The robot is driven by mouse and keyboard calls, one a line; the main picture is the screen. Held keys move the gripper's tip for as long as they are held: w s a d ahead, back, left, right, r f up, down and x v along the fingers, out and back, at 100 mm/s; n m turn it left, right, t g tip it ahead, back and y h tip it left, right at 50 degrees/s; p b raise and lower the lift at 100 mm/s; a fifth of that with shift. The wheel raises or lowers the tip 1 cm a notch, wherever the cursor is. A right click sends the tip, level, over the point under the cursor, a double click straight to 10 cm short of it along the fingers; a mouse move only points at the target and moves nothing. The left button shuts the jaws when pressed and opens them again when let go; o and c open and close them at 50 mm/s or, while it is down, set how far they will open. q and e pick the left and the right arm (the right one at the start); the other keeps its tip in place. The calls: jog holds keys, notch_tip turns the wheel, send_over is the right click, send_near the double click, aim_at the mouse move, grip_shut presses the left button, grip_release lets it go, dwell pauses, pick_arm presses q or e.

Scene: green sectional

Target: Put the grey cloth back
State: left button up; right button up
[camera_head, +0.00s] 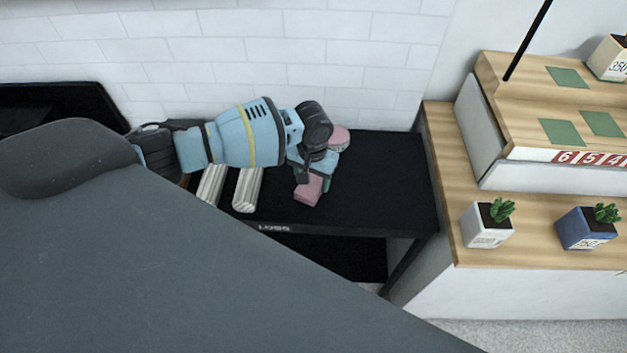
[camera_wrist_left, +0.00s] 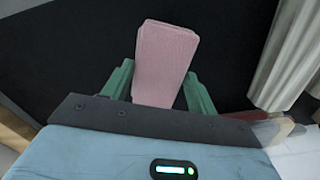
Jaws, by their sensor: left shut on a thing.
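My left gripper (camera_head: 312,172) reaches down over the black table (camera_head: 385,185). It is shut on a pink block-like piece (camera_head: 308,191), which may be folded cloth; it also shows between the green fingers (camera_wrist_left: 150,90) in the left wrist view, as a pink piece (camera_wrist_left: 167,55). I cannot tell whether this piece touches the table. Two pale, ridged rolls, perhaps cloth, lie left of the gripper: one nearer (camera_head: 247,189) and one farther left (camera_head: 212,183), partly hidden by my arm. No plainly grey cloth shows. My right gripper is not in view.
A round pink thing (camera_head: 339,137) lies behind the gripper, partly hidden. The table's right part is clear. A wooden counter (camera_head: 443,150) stands right of it, with a white potted plant (camera_head: 487,230) and a blue one (camera_head: 583,233). A white brick wall (camera_head: 330,60) stands behind.

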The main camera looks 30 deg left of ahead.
aim_at(313, 181)
pick_arm(q)
jog(key=shift+f, duration=0.7)
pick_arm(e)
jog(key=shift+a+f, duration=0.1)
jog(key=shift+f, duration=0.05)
pick_arm(q)
jog(key=shift+f, duration=0.1)
jog(key=o, duration=0.9)
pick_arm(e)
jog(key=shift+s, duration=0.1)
pick_arm(q)
notch_tip(313, 181, up, 12)
jog(key=shift+r+p, duration=0.1)
jog(key=shift+p, duration=0.8)
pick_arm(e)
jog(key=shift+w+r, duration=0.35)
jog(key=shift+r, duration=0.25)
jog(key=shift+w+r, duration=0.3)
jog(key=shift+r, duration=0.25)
